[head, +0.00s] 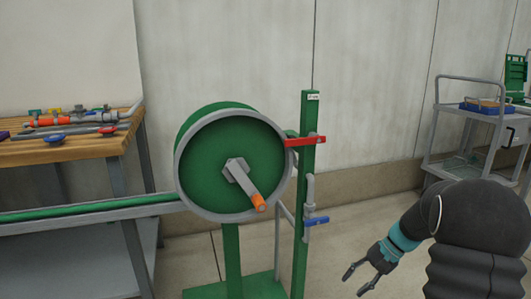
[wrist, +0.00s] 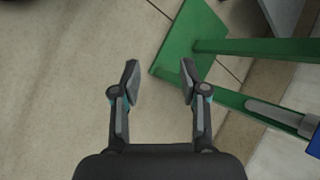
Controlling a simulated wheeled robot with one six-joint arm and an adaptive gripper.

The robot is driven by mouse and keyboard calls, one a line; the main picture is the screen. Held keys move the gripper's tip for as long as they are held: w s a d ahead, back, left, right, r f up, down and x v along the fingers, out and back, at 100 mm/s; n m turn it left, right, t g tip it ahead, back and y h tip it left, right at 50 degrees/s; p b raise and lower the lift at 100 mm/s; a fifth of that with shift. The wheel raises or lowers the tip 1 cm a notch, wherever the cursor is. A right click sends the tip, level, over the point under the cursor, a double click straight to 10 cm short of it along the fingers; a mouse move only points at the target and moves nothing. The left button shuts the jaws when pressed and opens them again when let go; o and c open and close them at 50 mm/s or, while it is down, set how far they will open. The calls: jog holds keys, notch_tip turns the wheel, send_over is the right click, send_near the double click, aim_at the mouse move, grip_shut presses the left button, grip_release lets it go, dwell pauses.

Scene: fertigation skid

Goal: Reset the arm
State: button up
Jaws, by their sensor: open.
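My gripper (head: 357,278) is at the lower right in the head view, open and empty, pointing down and to the left. It is apart from the green reel stand and its post. In the wrist view my gripper (wrist: 159,80) has its two fingers spread, with bare floor and a corner of the green base plate (wrist: 178,50) beyond them. Nothing is between the fingers.
A green hose reel (head: 225,160) with an orange-tipped crank (head: 258,202) stands in the middle. A green post (head: 308,190) carries a red lever (head: 305,141) and a blue valve handle (head: 316,221). A wooden workbench (head: 70,150) is left; a grey cart (head: 470,125) is back right.

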jog(key=s+a+r+n+t+h, duration=0.3)
jog(key=s+r, duration=0.5)
jog(key=s, duration=0.5)
jog(key=s+a+r+n+t+h, duration=0.3)
jog(key=s+a+r, duration=0.3)
jog(key=s, duration=0.6)
jog(key=shift+s+a+r+n+h, duration=0.15)
jog(key=shift+s+r+n+h, duration=0.2)
jog(key=shift+r+h, duration=0.45)
